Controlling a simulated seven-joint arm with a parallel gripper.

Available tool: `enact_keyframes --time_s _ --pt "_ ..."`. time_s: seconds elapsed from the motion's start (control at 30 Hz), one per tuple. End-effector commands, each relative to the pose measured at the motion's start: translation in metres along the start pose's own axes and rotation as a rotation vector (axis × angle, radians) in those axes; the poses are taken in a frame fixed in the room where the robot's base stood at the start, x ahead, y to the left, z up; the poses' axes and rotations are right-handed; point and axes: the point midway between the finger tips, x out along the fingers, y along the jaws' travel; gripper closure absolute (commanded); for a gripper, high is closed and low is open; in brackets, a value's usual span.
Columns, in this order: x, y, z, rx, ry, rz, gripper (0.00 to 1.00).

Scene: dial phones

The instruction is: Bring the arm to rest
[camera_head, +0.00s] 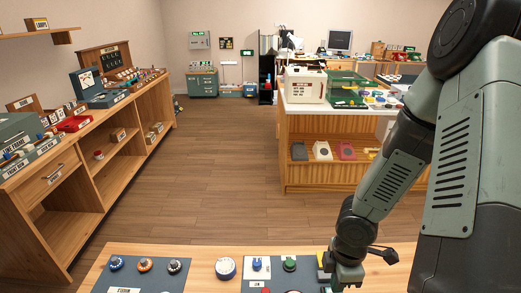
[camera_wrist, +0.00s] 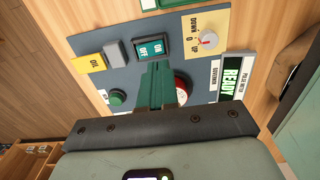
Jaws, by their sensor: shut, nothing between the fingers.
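My arm comes in from the right in the head view, and my gripper (camera_head: 345,275) hangs low over the right part of the wooden table (camera_head: 215,262) at the front. In the wrist view my gripper (camera_wrist: 156,70) shows as green fingers, shut together and holding nothing. The fingers hang in front of a blue-grey control panel (camera_wrist: 128,78). They partly cover a red and white dial (camera_wrist: 181,90). I cannot tell whether the fingertips touch the panel.
The panel bears a green button (camera_wrist: 117,97), an ON/OFF switch (camera_wrist: 151,47) and a DOWN 0 UP knob (camera_wrist: 208,39). A READY display (camera_wrist: 233,76) stands beside it. Wooden shelves (camera_head: 95,150) are on the left, a counter (camera_head: 330,135) behind, with clear floor (camera_head: 215,165) between.

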Motion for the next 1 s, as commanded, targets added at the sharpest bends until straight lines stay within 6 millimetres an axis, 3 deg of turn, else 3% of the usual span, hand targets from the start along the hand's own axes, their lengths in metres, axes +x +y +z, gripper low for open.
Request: enact_keyframes --time_s 0.33,1.0 --pt "-0.024 0.000 0.000 0.002 0.001 0.001 1.00" --pt "-0.026 0.000 0.000 0.000 0.001 0.000 1.00"
